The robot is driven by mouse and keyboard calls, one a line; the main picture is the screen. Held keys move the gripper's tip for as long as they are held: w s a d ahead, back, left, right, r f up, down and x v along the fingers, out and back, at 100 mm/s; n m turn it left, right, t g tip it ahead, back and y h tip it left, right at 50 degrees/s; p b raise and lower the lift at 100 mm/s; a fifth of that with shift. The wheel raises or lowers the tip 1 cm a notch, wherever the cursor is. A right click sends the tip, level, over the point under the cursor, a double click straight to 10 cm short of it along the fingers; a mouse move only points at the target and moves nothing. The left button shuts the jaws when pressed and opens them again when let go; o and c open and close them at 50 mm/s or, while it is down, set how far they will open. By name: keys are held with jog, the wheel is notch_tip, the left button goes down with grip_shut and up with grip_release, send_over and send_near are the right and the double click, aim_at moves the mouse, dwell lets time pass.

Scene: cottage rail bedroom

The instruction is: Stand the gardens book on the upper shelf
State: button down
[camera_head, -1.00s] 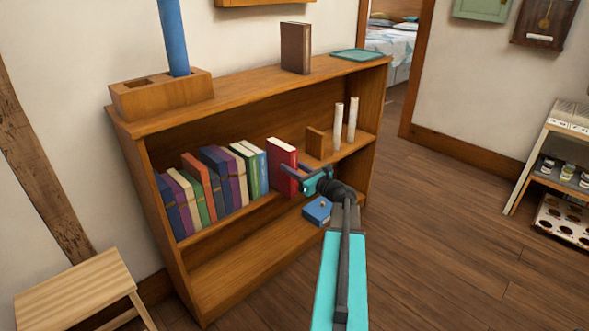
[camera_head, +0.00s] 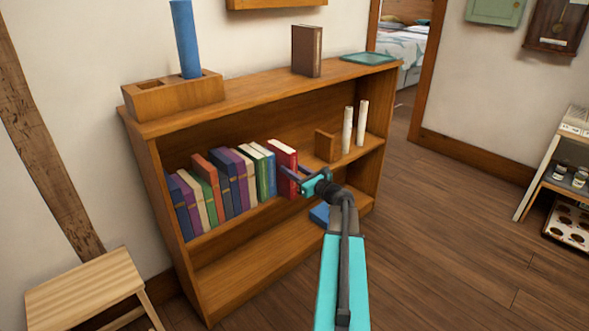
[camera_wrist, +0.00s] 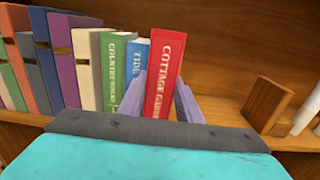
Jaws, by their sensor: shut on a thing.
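The gardens book (camera_head: 283,154) is red, and its spine reads "COTTAGE GARDE…" in the wrist view (camera_wrist: 168,70). It is upright, leaning slightly, at the right end of the book row on the bookcase's upper shelf (camera_head: 330,166). My gripper (camera_head: 291,176) is shut on it, with one purple finger on each side in the wrist view (camera_wrist: 160,98). A blue book (camera_wrist: 139,60) stands close on its left; a narrow gap shows between them. The gripper hides the red book's foot, so I cannot tell whether it touches the shelf.
A wooden bookend (camera_head: 325,146) and two white cylinders (camera_head: 348,129) stand to the right on the same shelf, with free room before them. A blue box (camera_head: 319,214) lies on the lower shelf. A brown book (camera_head: 307,51) stands on top. A stool (camera_head: 85,287) is at front left.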

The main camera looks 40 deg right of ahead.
jog(key=shift+f, duration=0.2)
dwell(0.3)
jog(key=c, duration=1.2)
grip_release()
jog(key=shift+a, duration=0.1)
jog(key=shift+f, duration=0.1)
jog(key=shift+s, duration=0.1)
jog(key=s+p, duration=0.1)
jog(key=s, duration=1.2)
jog(key=shift+s+a+p, duration=0.35)
jog(key=shift+p, duration=0.05)
jog(key=shift+s, duration=0.1)
jog(key=s+p, duration=0.1)
jog(key=s, duration=0.5)
jog(key=shift+s+a, duration=0.25)
jog(key=shift+s, duration=0.15)
